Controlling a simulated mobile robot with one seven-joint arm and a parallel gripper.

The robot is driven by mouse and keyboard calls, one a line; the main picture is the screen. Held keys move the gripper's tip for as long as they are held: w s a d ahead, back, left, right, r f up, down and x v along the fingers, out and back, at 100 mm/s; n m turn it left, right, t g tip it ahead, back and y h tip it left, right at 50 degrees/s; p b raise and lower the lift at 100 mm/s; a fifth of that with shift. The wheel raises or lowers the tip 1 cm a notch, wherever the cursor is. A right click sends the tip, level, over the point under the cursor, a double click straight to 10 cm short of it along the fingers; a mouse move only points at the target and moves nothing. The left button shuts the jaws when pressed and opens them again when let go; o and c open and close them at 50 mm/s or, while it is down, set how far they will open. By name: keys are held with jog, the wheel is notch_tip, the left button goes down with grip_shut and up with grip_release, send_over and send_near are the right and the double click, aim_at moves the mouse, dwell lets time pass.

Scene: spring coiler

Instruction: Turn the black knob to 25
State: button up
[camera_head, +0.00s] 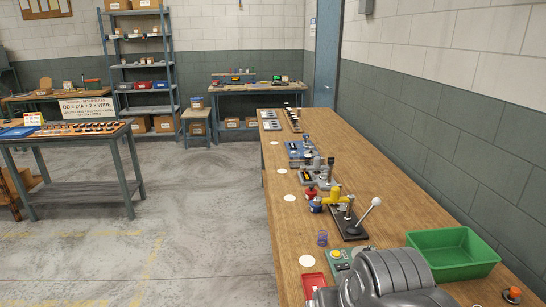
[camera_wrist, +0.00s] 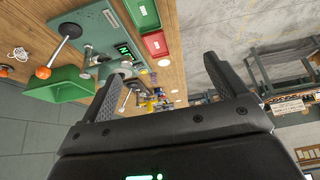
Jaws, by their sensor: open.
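I cannot make out the black knob for certain in either view. A grey-green machine (camera_wrist: 92,30) with a lit green display (camera_wrist: 124,51) and a lever shows on the bench in the wrist view. In the head view a green panel (camera_head: 338,254) shows at the front of the bench, partly hidden behind my grey arm. My gripper (camera_wrist: 167,62) is open and empty in the wrist view, its two black fingers wide apart. It is away from the machine, with nothing between its fingers. My fingers are not seen in the head view.
A green bin (camera_head: 450,262) stands on the wooden bench (camera_head: 405,218) near the wall. A red tray (camera_head: 313,284) lies at the bench's left edge. A black-based lever tool (camera_head: 349,222) and several other tools stand farther along. The floor left of the bench is clear.

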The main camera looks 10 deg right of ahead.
jog(key=c, duration=0.3)
jog(key=shift+n+g+h, duration=0.3)
jog(key=shift+n+g, duration=0.6)
jog(key=w+d+r, duration=0.1)
jog(key=w, duration=0.2)
jog(key=w+d+r, duration=0.1)
jog(key=w, duration=0.3)
jog(key=w+d+r, duration=0.1)
jog(key=w, duration=0.2)
jog(key=shift+w+d+r, duration=0.25)
jog(key=shift+w, duration=0.1)
jog(key=c, duration=0.5)
jog(key=n+g+y, duration=0.1)
jog(key=n+g, duration=0.3)
jog(key=n, duration=0.1)
send_over(369, 248)
notch_tip(369, 248, down, 14)
notch_tip(369, 248, down, 10)
jog(key=shift+a+f, duration=0.15)
jog(key=shift+c, duration=0.2)
jog(key=c, duration=0.9)
